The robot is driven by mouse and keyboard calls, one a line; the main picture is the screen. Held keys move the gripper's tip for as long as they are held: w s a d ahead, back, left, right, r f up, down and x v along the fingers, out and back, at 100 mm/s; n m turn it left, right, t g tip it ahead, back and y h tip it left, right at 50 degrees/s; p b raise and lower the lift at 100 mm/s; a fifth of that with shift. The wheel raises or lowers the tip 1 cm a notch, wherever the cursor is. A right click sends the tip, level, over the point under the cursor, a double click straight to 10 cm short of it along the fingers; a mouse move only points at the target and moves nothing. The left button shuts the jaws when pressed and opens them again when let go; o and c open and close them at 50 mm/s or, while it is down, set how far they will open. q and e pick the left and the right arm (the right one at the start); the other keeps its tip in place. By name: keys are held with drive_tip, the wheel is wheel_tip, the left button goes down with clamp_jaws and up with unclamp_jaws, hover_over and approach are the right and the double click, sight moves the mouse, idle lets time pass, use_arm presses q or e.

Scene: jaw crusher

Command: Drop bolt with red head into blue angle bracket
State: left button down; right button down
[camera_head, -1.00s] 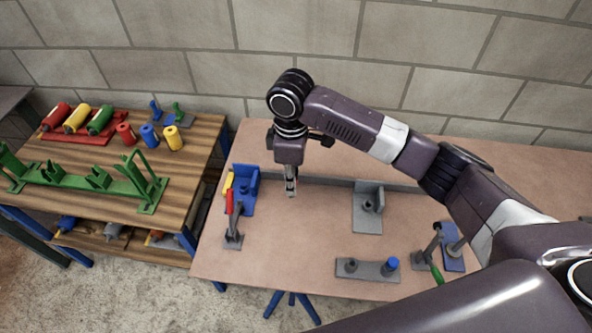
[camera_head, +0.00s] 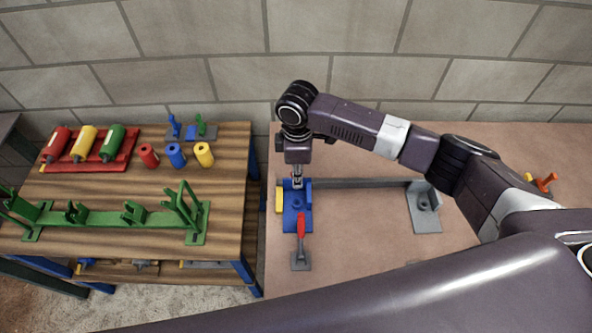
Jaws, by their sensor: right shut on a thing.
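The blue angle bracket (camera_head: 290,217) stands on the pinkish tabletop near its left edge, with a yellow piece at its left side. My right gripper (camera_head: 297,182) points down at the bracket's back part, partly covering it. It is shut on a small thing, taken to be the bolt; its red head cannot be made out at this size. I cannot tell whether the held thing touches the bracket. My left gripper is not in view.
A red-handled clamp (camera_head: 301,240) stands just in front of the bracket. The wooden table (camera_head: 225,185) at left holds coloured cylinders and a green rack (camera_head: 100,218). My right arm hides the front right.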

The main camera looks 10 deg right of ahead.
drive_tip(key=shift+s+d+r, duration=0.1)
drive_tip(key=shift+s+d, duration=0.05)
drive_tip(key=shift+d, duration=0.1)
drive_tip(key=shift+a+p, duration=0.15)
drive_tip(key=shift+p, duration=0.25)
drive_tip(key=shift+f, duration=0.25)
wheel_tip(320, 180, down, 3)
drive_tip(key=shift+r+b, duration=0.2)
drive_tip(key=shift+b, duration=0.5)
drive_tip(key=shift+f+b, duration=0.3)
drive_tip(key=shift+f, duration=0.5)
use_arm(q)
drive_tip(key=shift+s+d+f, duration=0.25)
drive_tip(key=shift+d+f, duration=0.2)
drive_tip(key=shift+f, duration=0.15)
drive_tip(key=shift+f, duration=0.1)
use_arm(e)
drive_tip(key=shift+f, duration=0.2)
drive_tip(key=shift+f+b, duration=0.35)
drive_tip(key=shift+f, duration=0.15)
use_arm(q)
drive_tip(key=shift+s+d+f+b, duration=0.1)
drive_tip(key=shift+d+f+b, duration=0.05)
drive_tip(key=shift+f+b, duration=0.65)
use_arm(e)
drive_tip(key=shift+f, duration=1.3)
